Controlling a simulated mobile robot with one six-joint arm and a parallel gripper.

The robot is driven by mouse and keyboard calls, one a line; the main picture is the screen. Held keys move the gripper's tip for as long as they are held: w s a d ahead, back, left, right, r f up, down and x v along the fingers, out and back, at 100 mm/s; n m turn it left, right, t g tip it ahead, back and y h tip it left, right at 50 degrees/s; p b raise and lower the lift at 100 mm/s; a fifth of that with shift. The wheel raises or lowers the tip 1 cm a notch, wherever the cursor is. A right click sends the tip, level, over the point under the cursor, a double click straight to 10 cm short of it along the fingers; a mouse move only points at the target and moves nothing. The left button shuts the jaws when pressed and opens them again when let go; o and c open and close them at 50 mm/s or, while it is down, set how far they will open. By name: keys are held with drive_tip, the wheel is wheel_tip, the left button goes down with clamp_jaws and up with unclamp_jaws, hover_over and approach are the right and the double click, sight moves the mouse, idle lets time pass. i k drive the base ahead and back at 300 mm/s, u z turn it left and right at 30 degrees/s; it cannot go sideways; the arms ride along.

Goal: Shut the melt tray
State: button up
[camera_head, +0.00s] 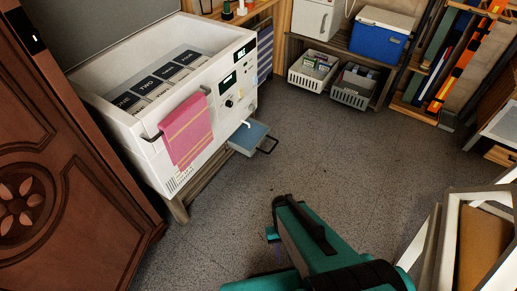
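The melt tray (248,138) looks like a shallow blue tray with a dark wire handle (270,146) at its outer end. It sticks out from the lower front of a white chest-like machine (215,112), so it is open. A white spout sits just above the tray. My teal and black arm (325,245) is in the lower middle of the view, apart from the tray, with bare floor between them. I cannot make out my gripper's fingertips, and nothing held shows.
A pink towel (186,130) hangs on a rail on the machine's front. A brown carved door (60,170) stands at the left. A white frame (455,235) is close at the right. Crates, a blue cooler (380,38) and shelves line the back. The grey floor (340,140) between is clear.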

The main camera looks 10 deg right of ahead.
sight(247, 141)
drive_tip(key=u, duration=0.2)
drive_tip(key=i, duration=0.35)
drive_tip(key=u, duration=1.1)
drive_tip(key=i, duration=0.55)
drive_tip(key=z, duration=0.15)
drive_tip(key=k, duration=0.25)
